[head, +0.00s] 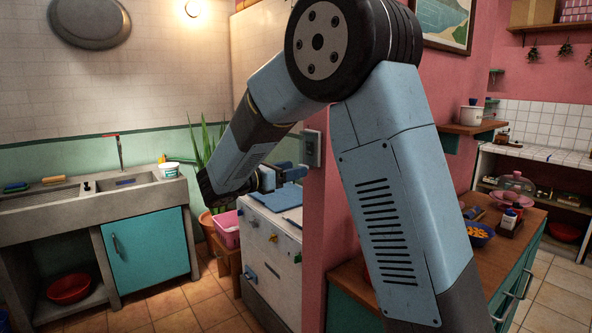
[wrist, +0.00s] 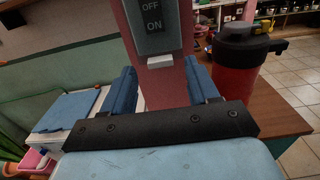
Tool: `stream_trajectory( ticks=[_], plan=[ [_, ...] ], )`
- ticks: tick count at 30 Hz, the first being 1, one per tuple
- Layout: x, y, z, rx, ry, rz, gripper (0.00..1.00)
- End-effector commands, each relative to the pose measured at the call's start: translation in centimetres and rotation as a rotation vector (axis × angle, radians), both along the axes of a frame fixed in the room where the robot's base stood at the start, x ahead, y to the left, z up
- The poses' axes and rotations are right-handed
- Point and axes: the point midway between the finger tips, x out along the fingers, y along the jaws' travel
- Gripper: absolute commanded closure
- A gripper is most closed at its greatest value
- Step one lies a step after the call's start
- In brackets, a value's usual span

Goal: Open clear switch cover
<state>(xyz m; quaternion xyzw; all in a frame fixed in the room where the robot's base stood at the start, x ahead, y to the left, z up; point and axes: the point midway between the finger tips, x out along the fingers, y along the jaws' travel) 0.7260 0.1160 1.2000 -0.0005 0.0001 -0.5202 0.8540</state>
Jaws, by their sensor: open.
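The switch (head: 311,148) is a small pale box on the end face of the pink wall in the head view. In the wrist view the switch (wrist: 152,18) fills the top middle, with OFF above ON on a dark plate. A clear cover is hard to make out over it; a small white tab (wrist: 160,61) sticks out at its lower edge. My gripper (wrist: 160,72) is open and empty, its two blue fingers below the switch, one to each side of the tab. In the head view my gripper (head: 281,173) is just left of and below the switch, partly hidden by my arm.
A white stove (head: 270,237) with a blue lid stands below my gripper. A red flask (wrist: 240,73) with a black top stands on the wooden counter (wrist: 283,118), close to the right finger. The sink unit (head: 130,190) is at the left, with open floor in front.

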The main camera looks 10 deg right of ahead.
Motion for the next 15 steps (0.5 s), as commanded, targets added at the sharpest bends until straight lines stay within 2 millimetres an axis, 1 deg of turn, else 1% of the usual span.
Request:
stream_trajectory(
  ticks=[3,6,15],
  plan=[
    [0.5,-1.1,0.0,0.0,0.0,-0.002,0.4],
    [0.8,-1.5,0.0,0.001,0.0,-0.001,0.4],
    [0.9,-1.8,0.0,0.001,0.0,0.0,0.4]
  ],
)
